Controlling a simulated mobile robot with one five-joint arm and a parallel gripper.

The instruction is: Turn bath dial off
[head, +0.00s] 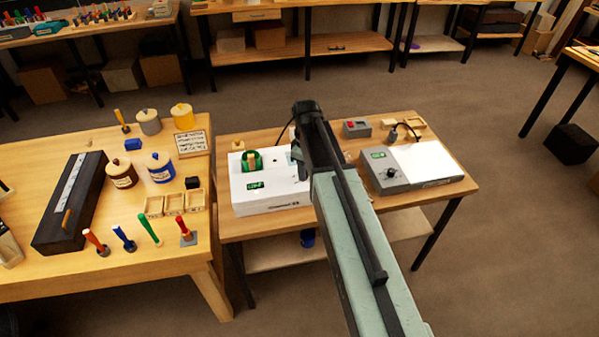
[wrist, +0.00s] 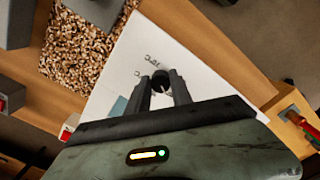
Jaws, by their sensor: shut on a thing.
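The bath dial (wrist: 161,81) is a small round black knob on a white surface (wrist: 150,50) with small printed marks beside it in the wrist view. My gripper (wrist: 163,76) is shut on the dial, one dark finger on each side. The dial's pointer and setting cannot be made out. In the head view, a white box (head: 268,199) with a green display (head: 256,186) stands on the middle table. My arm covers its right part, and the dial and my fingertips are hidden there.
A grey unit (head: 393,184) with a black knob and white top stands right of my arm. A small grey box (head: 357,128) with a red part is behind it. The left bench (head: 90,265) holds jars, colored-handled tools and a long dark case. In the wrist view, a brown granular patch (wrist: 85,42) lies nearby.

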